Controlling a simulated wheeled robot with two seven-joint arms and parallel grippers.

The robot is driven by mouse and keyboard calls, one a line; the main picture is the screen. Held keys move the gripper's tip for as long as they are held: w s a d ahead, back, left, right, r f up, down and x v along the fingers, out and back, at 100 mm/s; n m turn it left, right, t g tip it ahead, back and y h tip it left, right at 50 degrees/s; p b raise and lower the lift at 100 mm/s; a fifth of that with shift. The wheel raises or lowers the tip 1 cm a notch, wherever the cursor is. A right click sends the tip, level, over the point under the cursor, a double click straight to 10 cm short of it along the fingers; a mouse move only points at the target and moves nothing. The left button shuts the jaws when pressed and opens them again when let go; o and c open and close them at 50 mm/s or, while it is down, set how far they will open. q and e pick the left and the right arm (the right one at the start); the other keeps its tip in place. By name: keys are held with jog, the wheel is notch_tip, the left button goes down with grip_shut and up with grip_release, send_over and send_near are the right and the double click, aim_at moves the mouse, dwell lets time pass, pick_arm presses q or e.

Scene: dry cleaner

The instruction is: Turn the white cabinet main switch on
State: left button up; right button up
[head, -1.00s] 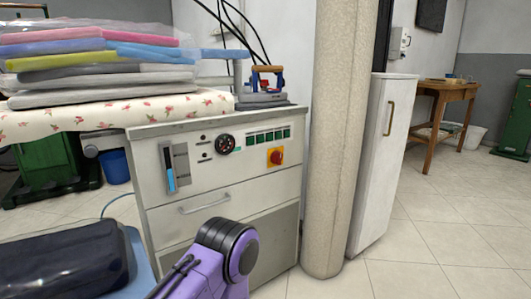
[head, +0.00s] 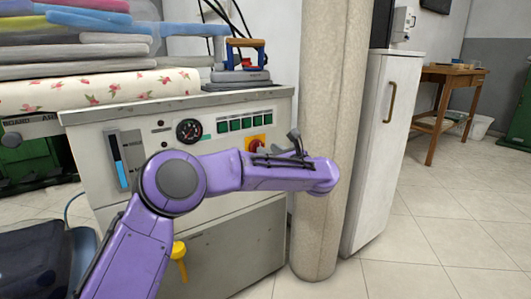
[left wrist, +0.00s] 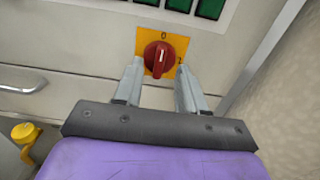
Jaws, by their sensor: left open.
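The white cabinet (head: 225,245) stands in the middle of the head view, with a control panel across its upper front. Its main switch is a red rotary knob (head: 256,144) on an orange-yellow plate, partly hidden behind my left arm. In the left wrist view the knob (left wrist: 158,58) shows whole, with its white mark pointing up near the "0". My left gripper (left wrist: 160,68) is open, one finger on each side of the knob. Nothing is gripped; whether a finger touches the knob I cannot tell. My right gripper is not in view.
Green buttons (head: 245,123) and a dial (head: 189,131) sit beside the switch. An iron (head: 240,75) stands on the cabinet top. A beige column (head: 335,130) rises close to the right. A drawer handle (left wrist: 22,82) and a yellow knob (left wrist: 25,132) are left of the gripper.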

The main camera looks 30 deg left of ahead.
pick_arm(q)
jog(key=x, duration=0.4)
jog(key=shift+w+a+b, duration=0.1)
jog(key=shift+b, duration=0.3)
grip_shut()
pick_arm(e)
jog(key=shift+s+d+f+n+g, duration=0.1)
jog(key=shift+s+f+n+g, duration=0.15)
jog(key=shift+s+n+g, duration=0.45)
